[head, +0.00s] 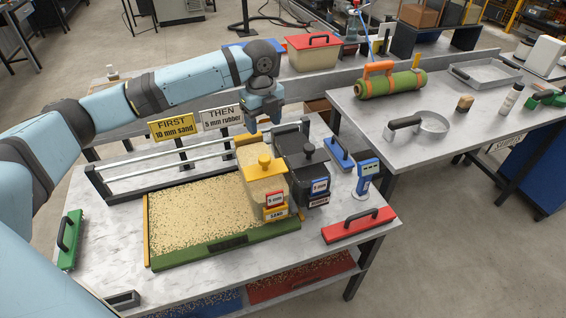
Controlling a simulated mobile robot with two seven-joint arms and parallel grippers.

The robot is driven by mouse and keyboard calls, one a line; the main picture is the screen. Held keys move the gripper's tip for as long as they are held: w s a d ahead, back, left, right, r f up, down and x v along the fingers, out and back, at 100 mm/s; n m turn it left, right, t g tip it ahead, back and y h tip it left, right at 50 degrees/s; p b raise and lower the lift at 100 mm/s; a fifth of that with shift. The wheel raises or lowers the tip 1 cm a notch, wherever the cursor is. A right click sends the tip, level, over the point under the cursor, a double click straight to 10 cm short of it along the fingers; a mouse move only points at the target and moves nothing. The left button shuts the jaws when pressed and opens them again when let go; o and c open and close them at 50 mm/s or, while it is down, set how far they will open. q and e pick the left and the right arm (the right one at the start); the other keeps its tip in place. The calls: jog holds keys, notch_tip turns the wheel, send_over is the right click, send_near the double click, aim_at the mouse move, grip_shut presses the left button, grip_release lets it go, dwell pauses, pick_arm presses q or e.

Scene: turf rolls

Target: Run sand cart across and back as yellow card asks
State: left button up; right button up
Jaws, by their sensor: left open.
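The sand cart (262,182), yellow-topped with a round knob, stands at the right end of the turf tray (195,218). It bears a SAND label and a red-edged tag that seems to read 5 mm. The black rubber cart (303,172) stands right beside it. The tray's surface is pale with dark specks. The yellow card (173,125) reads FIRST 10 mm sand; the white card (222,117) reads THEN 5 mm rubber. My left gripper (262,118) is open and empty, behind and above the sand cart's knob, apart from it. My right gripper is out of view.
Two rails (165,170) run behind the tray. A green roll (390,82) lies on the right table.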

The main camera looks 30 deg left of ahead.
aim_at(264, 158)
pick_arm(q)
jog(key=f, duration=1.3)
jog(key=shift+s+a+p, duration=0.15)
jog(key=shift+s+p, duration=0.05)
jog(key=shift+p, duration=0.2)
jog(key=shift+f, duration=0.4)
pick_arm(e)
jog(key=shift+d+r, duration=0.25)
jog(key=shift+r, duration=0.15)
